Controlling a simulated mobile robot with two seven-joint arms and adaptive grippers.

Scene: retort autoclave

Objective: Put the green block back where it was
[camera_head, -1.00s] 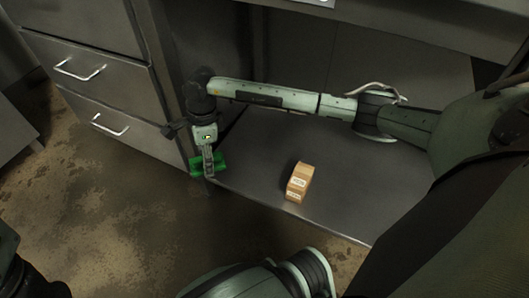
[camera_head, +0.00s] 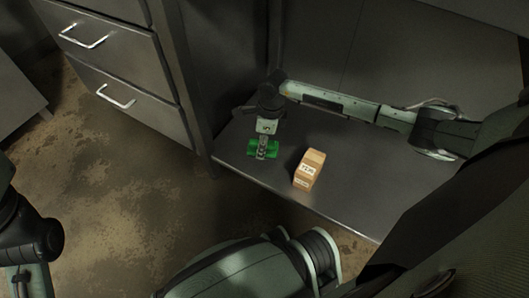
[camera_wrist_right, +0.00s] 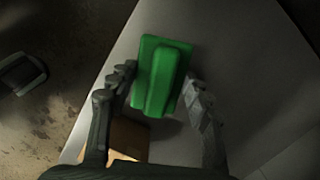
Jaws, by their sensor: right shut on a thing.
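The green block (camera_head: 250,148) is held between the fingers of my right gripper (camera_head: 265,150) over the left part of the grey metal shelf (camera_head: 240,166), to the left of a small cardboard box. I cannot tell whether the block touches the shelf. In the right wrist view the green block (camera_wrist_right: 162,76) sits between the two fingers of the right gripper (camera_wrist_right: 160,85), over the grey surface. Part of my left arm shows at the lower left of the head view, but its fingers are not visible.
The cardboard box (camera_head: 309,170) with white labels stands on the shelf close to the right of the block; part of it shows below the gripper in the wrist view (camera_wrist_right: 128,138). A cabinet with drawers (camera_head: 125,85) stands left of the shelf. The shelf right of the box is bare.

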